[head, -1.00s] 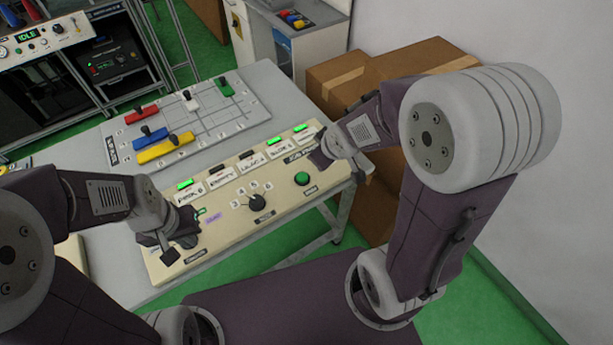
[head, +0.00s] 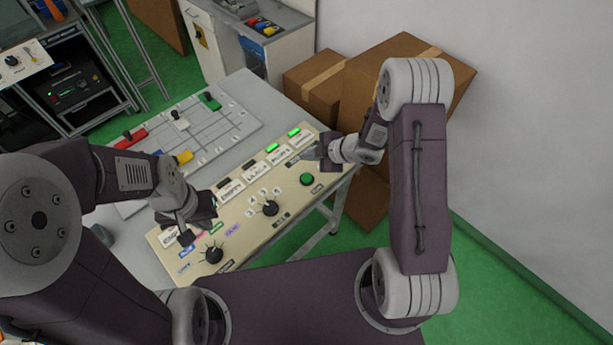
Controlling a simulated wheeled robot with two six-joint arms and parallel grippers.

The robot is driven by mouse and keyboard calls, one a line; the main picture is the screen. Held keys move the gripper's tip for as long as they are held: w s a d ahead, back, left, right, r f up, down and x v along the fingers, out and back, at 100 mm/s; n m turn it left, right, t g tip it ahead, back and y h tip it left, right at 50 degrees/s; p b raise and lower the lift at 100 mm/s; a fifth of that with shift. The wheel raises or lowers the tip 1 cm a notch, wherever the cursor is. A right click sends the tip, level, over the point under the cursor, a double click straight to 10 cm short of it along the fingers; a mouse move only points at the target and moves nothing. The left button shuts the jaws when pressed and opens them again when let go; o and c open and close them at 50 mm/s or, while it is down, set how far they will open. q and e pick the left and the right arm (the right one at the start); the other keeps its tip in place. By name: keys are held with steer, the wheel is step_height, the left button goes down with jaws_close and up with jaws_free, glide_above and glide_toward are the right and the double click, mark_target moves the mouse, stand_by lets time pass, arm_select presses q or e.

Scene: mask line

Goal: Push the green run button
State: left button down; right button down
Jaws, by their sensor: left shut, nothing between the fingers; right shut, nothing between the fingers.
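The green run button (head: 306,180) is a round green cap near the right end of the cream control panel (head: 288,208). My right gripper (head: 308,153) is shut and empty, above the panel's right end, just beyond the button in the picture and apart from it. My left gripper (head: 185,236) is shut and empty over the panel's left part, near a black knob (head: 213,254). The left arm hides some of the panel's left labels and lamps.
A black selector knob (head: 270,207) stands mid-panel, left of the button. Behind the panel is a grey board with coloured sliders (head: 210,101). Cardboard boxes (head: 314,84) stand beyond the table's right end. Green floor is clear at right.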

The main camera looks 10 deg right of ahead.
mark_target(309, 178)
steer(key=f+b, duration=0.8)
steer(key=f, duration=0.1)
steer(key=shift+d, duration=0.2)
steer(key=shift+a+r, duration=0.1)
stand_by(1.6)
steer(key=shift+f+b, duration=0.35)
steer(key=shift+f, duration=0.1)
steer(key=shift+f+b, duration=0.45)
steer(key=shift+f, duration=0.05)
stand_by(0.5)
steer(key=shift+r, duration=0.1)
steer(key=shift+r+p, duration=0.85)
steer(key=shift+p, duration=0.05)
